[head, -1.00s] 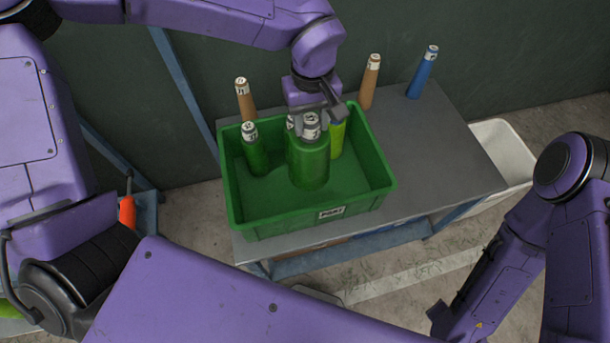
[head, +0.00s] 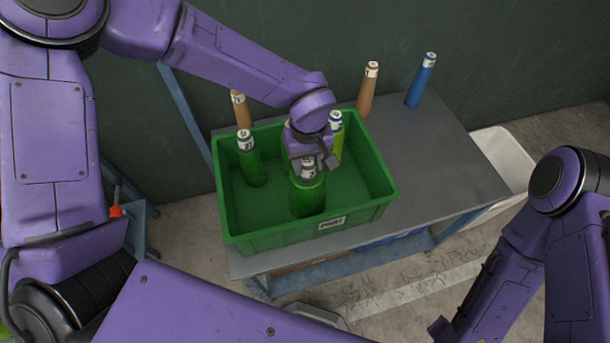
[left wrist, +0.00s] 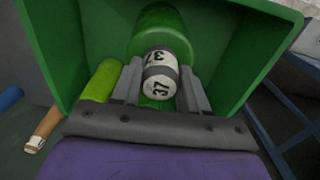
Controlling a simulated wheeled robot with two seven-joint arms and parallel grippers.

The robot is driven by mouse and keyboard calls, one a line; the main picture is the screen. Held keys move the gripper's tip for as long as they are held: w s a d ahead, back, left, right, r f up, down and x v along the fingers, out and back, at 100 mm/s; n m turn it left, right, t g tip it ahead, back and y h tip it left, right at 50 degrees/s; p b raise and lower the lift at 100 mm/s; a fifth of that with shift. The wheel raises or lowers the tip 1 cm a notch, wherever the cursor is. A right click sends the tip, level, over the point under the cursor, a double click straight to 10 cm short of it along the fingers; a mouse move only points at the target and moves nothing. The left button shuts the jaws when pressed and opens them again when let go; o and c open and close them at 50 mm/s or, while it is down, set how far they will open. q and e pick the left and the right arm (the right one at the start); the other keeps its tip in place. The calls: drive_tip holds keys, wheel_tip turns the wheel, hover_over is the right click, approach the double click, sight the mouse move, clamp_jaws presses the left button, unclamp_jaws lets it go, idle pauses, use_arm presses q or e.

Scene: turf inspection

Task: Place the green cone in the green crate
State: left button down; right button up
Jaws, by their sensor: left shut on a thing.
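The green crate (head: 235,220) stands on a grey table, with a white label on its front wall. My left gripper (head: 309,168) is inside the crate's outline, shut on the top of a green cone (head: 307,198). The held cone is upright in the front middle of the crate; I cannot tell whether its base touches the floor. In the left wrist view the gripper (left wrist: 160,88) grips the cone's white band marked 37, with its green body (left wrist: 158,18) beyond. Another green cone (head: 252,165) stands at the crate's left.
A yellow-green cone (head: 338,140) stands in the crate's back right, partly hidden by my gripper.

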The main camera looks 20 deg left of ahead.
use_arm(q)
wheel_tip(320, 180, down, 4)
drive_tip(key=shift+r+p, duration=0.1)
drive_tip(key=shift+p, duration=0.2)
drive_tip(key=shift+w+f, duration=0.1)
drive_tip(key=shift+f, duration=0.45)
drive_tip(key=c, duration=0.6)
unclamp_jaws()
wheel_tip(320, 180, up, 12)
drive_tip(key=shift+r+b, duration=0.1)
drive_tip(key=shift+b, duration=0.95)
